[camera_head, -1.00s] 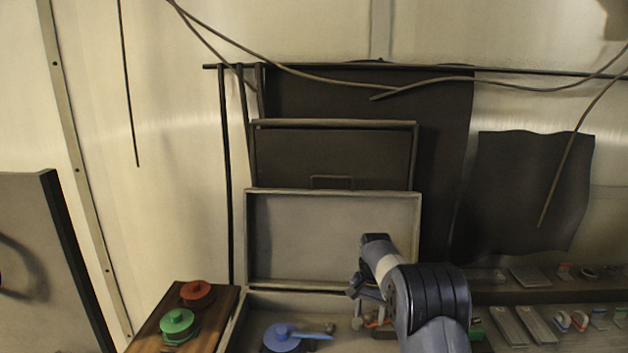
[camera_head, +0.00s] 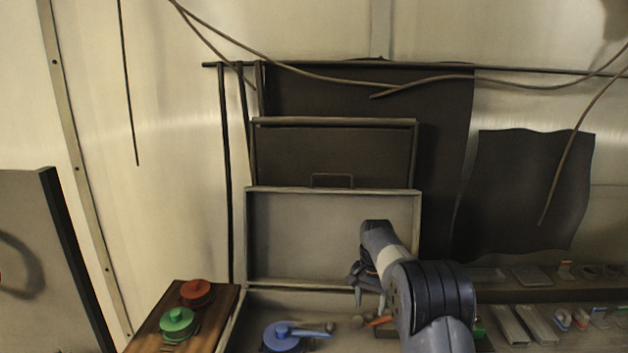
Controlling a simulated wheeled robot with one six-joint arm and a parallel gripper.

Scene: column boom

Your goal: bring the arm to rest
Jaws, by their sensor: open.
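My gripper (camera_head: 370,292) is at the end of my arm in the lower middle right. Its fingers are apart and point down over the open tray (camera_head: 238,318). I see nothing held between them. My arm's dark blue and pale grey links rise from the bottom edge and bend toward the tray. The links hide part of the tray's right side.
A blue lidded pot (camera_head: 283,336) and small orange and grey items lie in the tray. Red (camera_head: 196,292) and green (camera_head: 177,322) pots stand on a wooden board (camera_head: 222,305) at left. Several small items fill shelves at right. Cables (camera_head: 330,78) hang above.

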